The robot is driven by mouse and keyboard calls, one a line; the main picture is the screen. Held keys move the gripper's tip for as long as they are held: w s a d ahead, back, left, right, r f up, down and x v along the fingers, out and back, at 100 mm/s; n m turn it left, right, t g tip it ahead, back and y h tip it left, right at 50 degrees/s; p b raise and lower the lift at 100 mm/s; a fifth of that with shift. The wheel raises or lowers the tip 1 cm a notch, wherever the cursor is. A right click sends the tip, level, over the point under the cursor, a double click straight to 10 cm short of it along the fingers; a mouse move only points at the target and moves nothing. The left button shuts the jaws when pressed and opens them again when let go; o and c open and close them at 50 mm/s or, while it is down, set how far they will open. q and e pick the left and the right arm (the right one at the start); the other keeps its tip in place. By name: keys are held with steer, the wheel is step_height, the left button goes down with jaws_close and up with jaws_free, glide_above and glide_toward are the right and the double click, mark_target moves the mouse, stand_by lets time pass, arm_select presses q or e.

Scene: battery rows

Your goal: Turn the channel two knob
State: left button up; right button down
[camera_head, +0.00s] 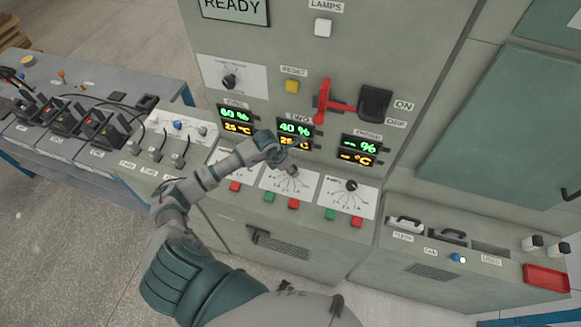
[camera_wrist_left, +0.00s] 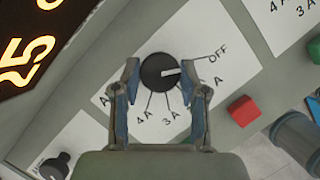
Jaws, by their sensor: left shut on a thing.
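The channel two knob (camera_wrist_left: 158,72) is a round black knob on a white dial plate, in the middle of the left wrist view. Its white mark points roughly toward the OFF label, with several amp marks fanned below. My left gripper (camera_wrist_left: 165,95) has one finger on each side of the knob and is shut on it. In the head view my left gripper (camera_head: 284,146) reaches the middle channel, in front of the lower part of its display (camera_head: 294,128). The dial plate (camera_head: 270,181) of channel two shows below it. My right gripper is in neither view.
The channel three knob (camera_head: 351,185) is to the right, with a display (camera_head: 358,150) above it. A red lever (camera_head: 322,100) stands out above channel two. Red and green buttons (camera_head: 294,204) line the lower edge. A red button (camera_wrist_left: 243,110) is close to my gripper.

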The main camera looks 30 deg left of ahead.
arm_select(q)
steer(key=shift+a, duration=0.1)
stand_by(0.3)
steer(key=o, duration=1.1)
steer(key=v, duration=1.1)
steer(key=shift+s+a+r, duration=0.1)
steer(key=shift+a+r, duration=0.1)
steer(key=shift+r, duration=0.1)
